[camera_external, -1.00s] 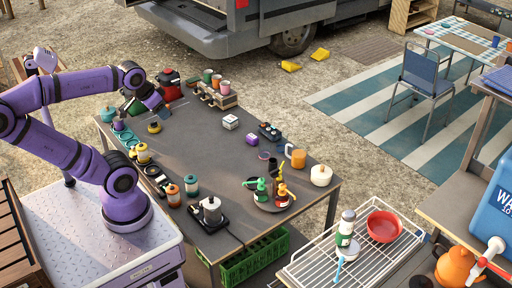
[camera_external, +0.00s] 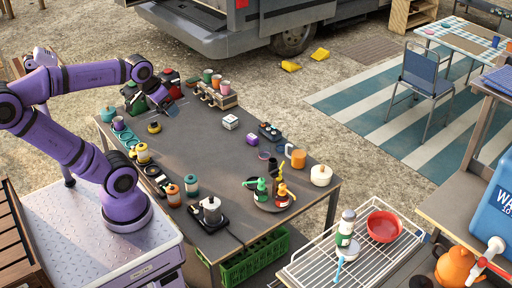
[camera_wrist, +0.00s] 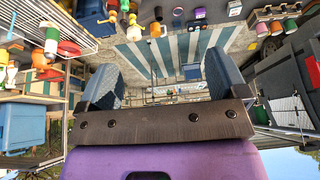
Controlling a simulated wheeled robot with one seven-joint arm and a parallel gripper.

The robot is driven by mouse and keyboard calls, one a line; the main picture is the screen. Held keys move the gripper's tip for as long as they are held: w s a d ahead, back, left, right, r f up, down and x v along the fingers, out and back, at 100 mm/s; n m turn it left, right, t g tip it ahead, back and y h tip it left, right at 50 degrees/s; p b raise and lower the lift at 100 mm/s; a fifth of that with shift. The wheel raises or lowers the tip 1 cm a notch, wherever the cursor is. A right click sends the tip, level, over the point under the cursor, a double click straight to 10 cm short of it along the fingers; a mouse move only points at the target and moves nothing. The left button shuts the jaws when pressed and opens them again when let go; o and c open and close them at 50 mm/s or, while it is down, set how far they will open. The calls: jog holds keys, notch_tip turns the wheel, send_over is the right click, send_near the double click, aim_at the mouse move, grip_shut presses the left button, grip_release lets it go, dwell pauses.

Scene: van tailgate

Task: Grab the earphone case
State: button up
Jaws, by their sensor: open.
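I cannot tell for sure which thing is the earphone case. Two small box-like things lie in the middle of the dark table (camera_external: 207,145): a white one (camera_external: 231,122) and a smaller purple one (camera_external: 252,140). In the wrist view, the purple thing (camera_wrist: 199,13) and the white thing (camera_wrist: 235,8) show at the top edge, beyond the fingers. My gripper (camera_external: 180,98) is over the far left part of the table, to the left of both and apart from them. In the wrist view my gripper (camera_wrist: 160,85) has its two fingers wide apart with nothing between them.
A rack of cups (camera_external: 218,97) stands at the far edge near my gripper. A black tray of small things (camera_external: 269,132) and an orange mug (camera_external: 298,158) are to the right. A moka pot (camera_external: 211,210) stands at the front. The table's middle is mostly clear.

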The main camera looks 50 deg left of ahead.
jog(key=w+a+r+g, duration=0.1)
jog(key=w+a, duration=0.2)
jog(key=w, duration=1.3)
jog(key=g, duration=0.4)
send_over(252, 135)
notch_tip(252, 135, down, 36)
jog(key=f, duration=0.1)
jog(key=shift+w+a+f+n, duration=0.1)
jog(key=shift+a+f+n, duration=0.05)
jog(key=shift+f+n, duration=0.2)
notch_tip(252, 135, down, 5)
jog(key=shift+r, duration=0.1)
jog(key=shift+d+f, duration=0.2)
jog(key=shift+f, duration=2.5)
jog(key=shift+c, duration=0.2)
